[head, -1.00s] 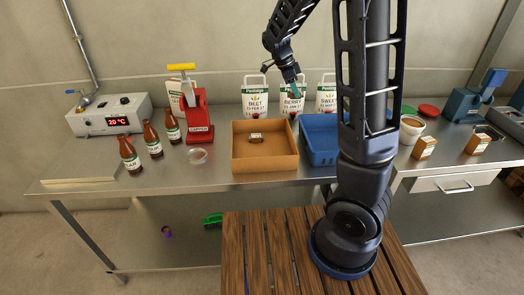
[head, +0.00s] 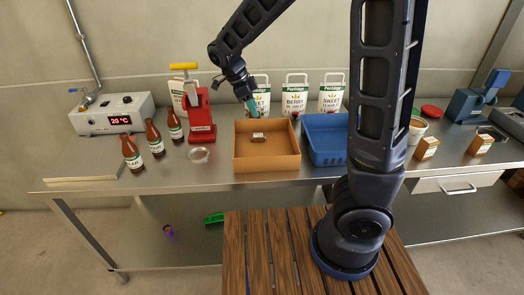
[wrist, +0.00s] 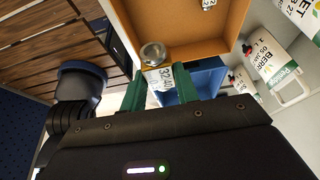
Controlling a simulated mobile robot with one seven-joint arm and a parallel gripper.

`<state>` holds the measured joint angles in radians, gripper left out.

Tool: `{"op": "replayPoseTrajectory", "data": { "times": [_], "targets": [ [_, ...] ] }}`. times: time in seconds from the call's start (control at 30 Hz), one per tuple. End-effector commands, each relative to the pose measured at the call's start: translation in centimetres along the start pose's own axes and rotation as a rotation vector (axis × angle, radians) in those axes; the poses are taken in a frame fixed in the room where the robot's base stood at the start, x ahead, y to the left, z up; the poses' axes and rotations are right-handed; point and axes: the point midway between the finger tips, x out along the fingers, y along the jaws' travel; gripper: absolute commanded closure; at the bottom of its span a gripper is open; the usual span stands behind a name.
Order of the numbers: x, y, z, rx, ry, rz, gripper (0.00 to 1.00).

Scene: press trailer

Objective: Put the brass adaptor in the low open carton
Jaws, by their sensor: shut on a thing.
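My gripper (head: 250,103) is above the back left part of the low open carton (head: 267,164), with its green fingers pointing down. In the wrist view my gripper (wrist: 161,92) is shut on a small piece with a round metal end and a white label reading about 32/40, which I take for the brass adaptor (wrist: 153,56). Its lower part is hidden by my gripper. In the head view the held piece cannot be made out. The carton also shows in the wrist view (wrist: 190,50), beyond the fingers. A small labelled metal piece (head: 258,138) lies inside the carton.
A blue crate (head: 327,158) stands right beside the carton. Behind are white pouches (head: 295,97). To the left are a red press (head: 201,118), brown bottles (head: 154,139) and a clear dish (head: 198,156).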

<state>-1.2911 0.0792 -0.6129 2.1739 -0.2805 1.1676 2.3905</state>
Motion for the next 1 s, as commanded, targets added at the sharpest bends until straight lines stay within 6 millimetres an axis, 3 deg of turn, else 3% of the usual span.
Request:
{"op": "replayPoseTrajectory", "data": {
  "times": [0.7, 1.0],
  "targets": [
    [12.5, 0.1, 5.1, 0.000, 0.005, 0.002, 0.96],
    [14.7, 0.1, 6.2, -0.001, 0.001, 0.000, 0.96]
  ]
}}
